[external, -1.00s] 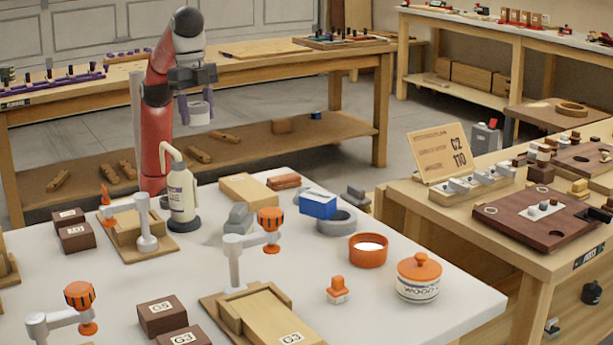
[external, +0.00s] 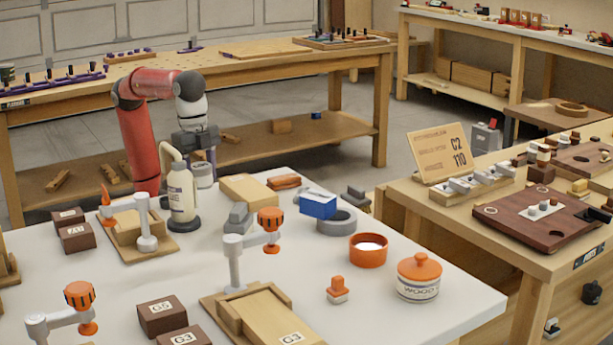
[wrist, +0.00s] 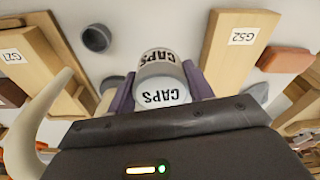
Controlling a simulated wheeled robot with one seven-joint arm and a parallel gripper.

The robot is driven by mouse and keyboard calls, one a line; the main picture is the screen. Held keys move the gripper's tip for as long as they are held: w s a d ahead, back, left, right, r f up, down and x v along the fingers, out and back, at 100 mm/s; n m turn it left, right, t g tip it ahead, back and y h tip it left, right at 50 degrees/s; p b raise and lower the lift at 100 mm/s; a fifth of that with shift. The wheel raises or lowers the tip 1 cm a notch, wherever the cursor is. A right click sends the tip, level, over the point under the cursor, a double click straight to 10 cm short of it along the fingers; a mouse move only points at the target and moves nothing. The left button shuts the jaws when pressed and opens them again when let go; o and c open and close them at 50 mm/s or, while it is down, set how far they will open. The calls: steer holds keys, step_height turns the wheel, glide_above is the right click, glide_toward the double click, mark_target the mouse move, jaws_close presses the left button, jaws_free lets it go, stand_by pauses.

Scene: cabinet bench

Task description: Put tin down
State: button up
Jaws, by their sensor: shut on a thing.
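The tin (wrist: 158,82) is a pale grey can with "CAPS" on it, seen close up in the wrist view. My gripper (wrist: 161,88) is shut on it, with one purple finger on each side. In the external view my gripper (external: 199,158) points down behind the pump bottle, and the tin (external: 203,176) shows below it at the far edge of the white table (external: 330,285). I cannot tell whether the tin's base touches the table.
The white pump bottle (external: 182,195) stands just in front of the tin, and its curved spout (wrist: 45,110) shows at left in the wrist view. A pale wooden block (external: 247,189) lies to the right. A grey round thing (wrist: 97,38) is nearby.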

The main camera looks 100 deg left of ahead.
mark_target(197, 163)
steer(key=shift+f+b, duration=1.65)
steer(key=shift+f, duration=0.45)
steer(key=shift+f, duration=0.1)
steer(key=shift+f, duration=0.15)
steer(key=o, duration=1)
steer(key=shift+o, duration=0.5)
steer(key=r, duration=0.2)
steer(key=s+r, duration=0.1)
steer(key=r, duration=0.2)
steer(key=a+r+p, duration=0.1)
steer(key=r, duration=0.1)
steer(key=shift+s+r, duration=0.2)
steer(key=shift+r, duration=0.2)
